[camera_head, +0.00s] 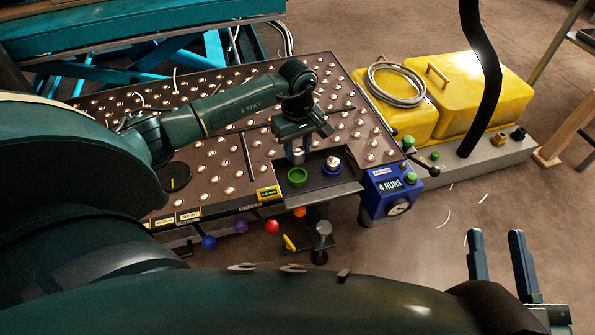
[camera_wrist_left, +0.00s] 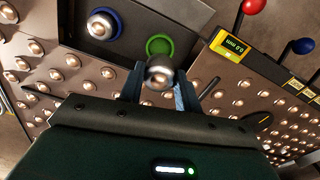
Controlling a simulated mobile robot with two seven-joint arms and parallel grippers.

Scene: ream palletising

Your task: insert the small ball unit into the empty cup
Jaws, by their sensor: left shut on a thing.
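My left gripper (camera_head: 297,157) is shut on a small ball unit with a shiny steel ball (camera_wrist_left: 160,73), holding it above the dark tray (camera_head: 338,188) at the table's front edge. A green-ringed cup (camera_head: 297,176) sits in this tray, just in front of the held unit; the ring also shows in the left wrist view (camera_wrist_left: 158,45), partly hidden by the ball. I see no ball in it. A blue-ringed cup (camera_head: 332,164) to its right holds a ball unit and shows in the left wrist view (camera_wrist_left: 104,24). My right gripper (camera_head: 499,242) is open and empty, away from the table.
The ball-transfer table (camera_head: 215,180) has many steel balls and a round black disc (camera_head: 174,177). Coloured knobs (camera_head: 272,226) stick out along its front edge. A blue counter box (camera_head: 388,190) stands right of the tray. Yellow cases (camera_head: 470,85) and a black hose lie beyond.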

